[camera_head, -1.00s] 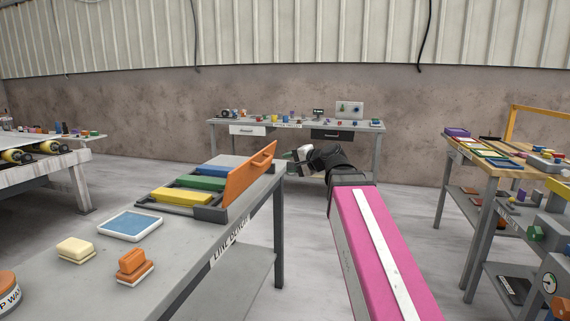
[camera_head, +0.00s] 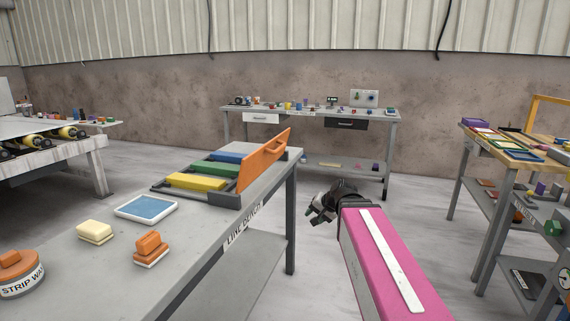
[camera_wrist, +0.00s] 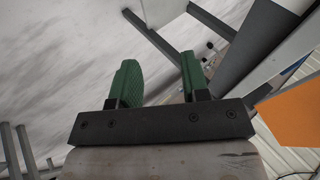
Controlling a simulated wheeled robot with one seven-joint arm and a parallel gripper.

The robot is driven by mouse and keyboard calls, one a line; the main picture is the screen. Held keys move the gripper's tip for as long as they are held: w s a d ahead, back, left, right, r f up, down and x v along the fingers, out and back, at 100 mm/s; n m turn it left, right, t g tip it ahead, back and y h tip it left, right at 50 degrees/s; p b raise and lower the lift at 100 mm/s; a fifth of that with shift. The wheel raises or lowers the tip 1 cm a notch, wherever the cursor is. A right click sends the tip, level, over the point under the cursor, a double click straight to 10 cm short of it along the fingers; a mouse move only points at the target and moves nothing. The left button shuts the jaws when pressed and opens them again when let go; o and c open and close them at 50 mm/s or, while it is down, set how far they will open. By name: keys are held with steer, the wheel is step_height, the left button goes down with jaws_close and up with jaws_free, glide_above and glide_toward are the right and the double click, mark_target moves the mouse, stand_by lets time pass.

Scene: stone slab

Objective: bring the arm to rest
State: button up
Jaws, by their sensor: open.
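My arm, a pink link with a white stripe, reaches forward from the lower right in the head view. My gripper (camera_head: 318,214) is at its far end, beside the right edge of the grey line bench (camera_head: 200,235) and over the floor gap. In the wrist view my gripper (camera_wrist: 158,82) shows two green fingers set apart, with nothing between them. The floor and bench legs lie beyond the fingers.
The bench holds an orange panel (camera_head: 264,160) by a rack of coloured blocks, a blue-topped tray (camera_head: 146,207), a cream block (camera_head: 95,230), an orange block (camera_head: 151,246) and a tin (camera_head: 20,280). A back bench (camera_head: 300,111) and right tables (camera_head: 500,150) stand around open floor.

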steer(key=s+d+f+n+g+h, duration=0.1)
steer(key=s+d+f+h, duration=0.1)
steer(key=f, duration=0.4)
steer(key=s+d+f+n+g+h, duration=0.1)
steer(key=s+d+f+g+h, duration=0.1)
steer(key=s+f, duration=0.3)
steer(key=s+d+f+n+g+h, duration=0.1)
steer(key=s+d+f, duration=0.3)
steer(key=f, duration=0.5)
steer(key=shift+s+f+n+g+h, duration=0.2)
steer(key=shift+n+g+h, duration=0.25)
steer(key=shift+g, duration=0.25)
